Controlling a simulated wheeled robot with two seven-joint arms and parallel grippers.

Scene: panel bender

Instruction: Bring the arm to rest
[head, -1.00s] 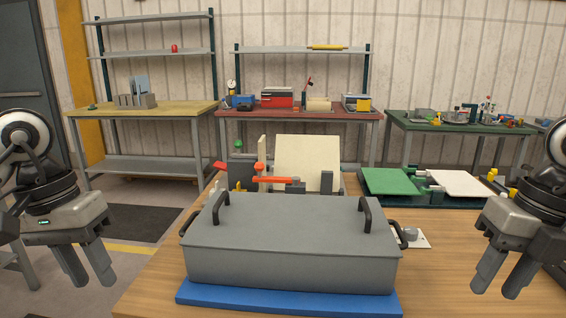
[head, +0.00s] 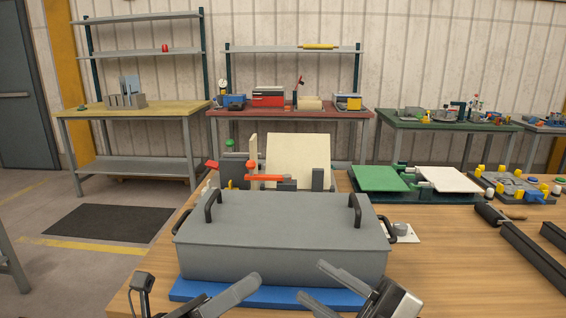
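My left gripper (head: 231,288) is low in the head view, in front of the grey box, its fingers pointing up and to the right. Its fingers look apart and nothing is between them. My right gripper (head: 310,280) is at the bottom right of centre, its fingers pointing up and to the left. Its fingertips are apart and empty. Both grippers overlap the front edge of the blue base (head: 185,290) in the picture; I cannot tell any contact. The bottom edge of the picture cuts off both arms.
The grey lidded box (head: 285,222) with black handles stands on the blue base on the wooden table (head: 445,270). Behind it are a fixture with a red-orange lever (head: 263,178) and a green plate (head: 380,178). Dark bars (head: 520,250) lie at the right. Table right of the box is mostly clear.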

